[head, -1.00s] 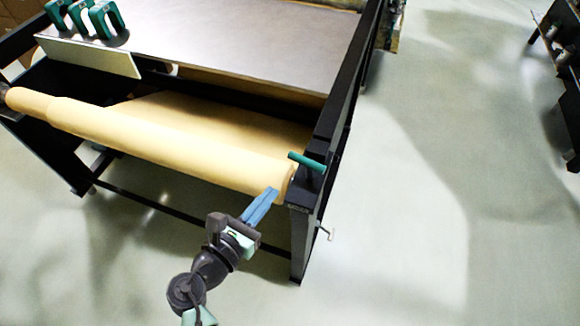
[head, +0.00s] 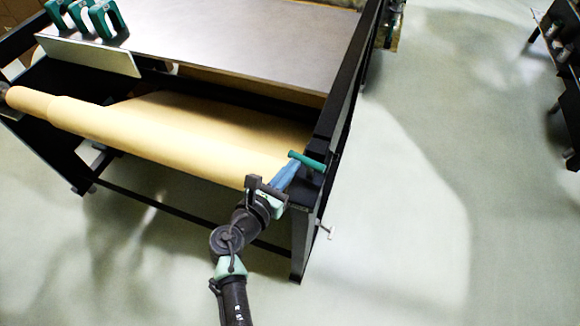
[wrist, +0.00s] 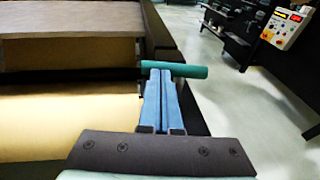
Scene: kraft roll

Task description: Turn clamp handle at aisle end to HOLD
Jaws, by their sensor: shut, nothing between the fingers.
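The green clamp handle (head: 307,160) is a short bar on top of the black frame's right end, beside the end of the kraft roll (head: 160,138). It lies crosswise in the wrist view (wrist: 186,70), just beyond my fingertips. My gripper (head: 292,167) has blue fingers, shut together with nothing between them. The fingertips are at the left part of the handle; I cannot tell whether they touch it. The fingers (wrist: 160,78) hide part of the handle's left side and what lies beneath. No HOLD marking is readable.
The black frame (head: 335,95) runs back along the grey table top (head: 230,40). Several green clamps (head: 108,18) stand at the back left. A control box (wrist: 287,25) shows at the right in the wrist view. The floor (head: 430,200) right of the frame is clear.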

